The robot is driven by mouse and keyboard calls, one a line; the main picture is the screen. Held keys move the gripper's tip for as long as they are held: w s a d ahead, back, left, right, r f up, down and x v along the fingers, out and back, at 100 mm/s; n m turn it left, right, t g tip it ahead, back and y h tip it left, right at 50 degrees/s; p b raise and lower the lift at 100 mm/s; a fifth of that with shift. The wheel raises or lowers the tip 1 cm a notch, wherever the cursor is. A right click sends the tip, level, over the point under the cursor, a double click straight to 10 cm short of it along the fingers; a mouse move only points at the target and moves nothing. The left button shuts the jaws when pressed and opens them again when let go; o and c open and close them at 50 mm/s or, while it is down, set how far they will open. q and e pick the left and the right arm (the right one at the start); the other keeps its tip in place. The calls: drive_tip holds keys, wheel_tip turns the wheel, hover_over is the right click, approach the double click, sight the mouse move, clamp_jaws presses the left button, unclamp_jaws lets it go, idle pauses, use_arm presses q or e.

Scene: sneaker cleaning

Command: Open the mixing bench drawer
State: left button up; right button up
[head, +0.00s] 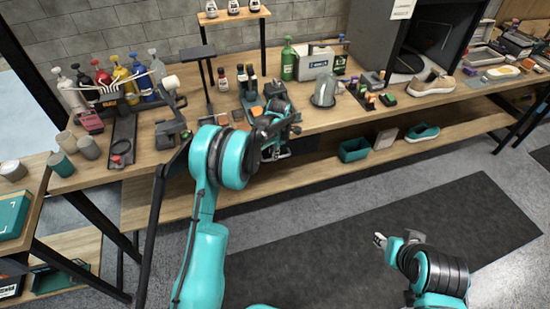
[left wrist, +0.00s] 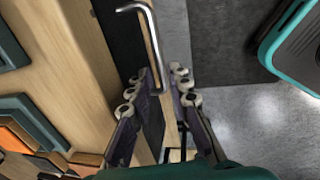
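The mixing bench (head: 225,140) is a long wooden table. In the left wrist view a bent silver drawer handle (left wrist: 153,50) stands out from a dark front (left wrist: 122,40) below the bench top's edge. My left gripper (left wrist: 160,75) is open, with its two fingers on either side of the lower end of the handle; I cannot tell whether they touch it. In the head view my left gripper (head: 280,128) is at the bench's front edge and mostly hides the drawer. My right gripper (head: 380,240) is low over the floor mat, away from the bench; its finger opening is unclear.
Paint-coloured pump bottles (head: 122,80), a green bottle (head: 288,60) and a glass dome (head: 326,90) stand on the bench. A lower shelf (head: 330,165) holds a teal bin (head: 354,150) and a teal shoe (head: 422,132). The dark mat (head: 330,240) before the bench is clear.

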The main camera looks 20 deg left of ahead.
use_arm(q)
drive_tip(key=shift+w+a+f+b, duration=0.1)
drive_tip(key=shift+f+b, duration=0.05)
drive_tip(key=shift+f, duration=0.5)
drive_tip(key=shift+w+a+f+b, duration=0.1)
drive_tip(key=shift+f+b, duration=0.05)
drive_tip(key=shift+f, duration=0.45)
clamp_jaws()
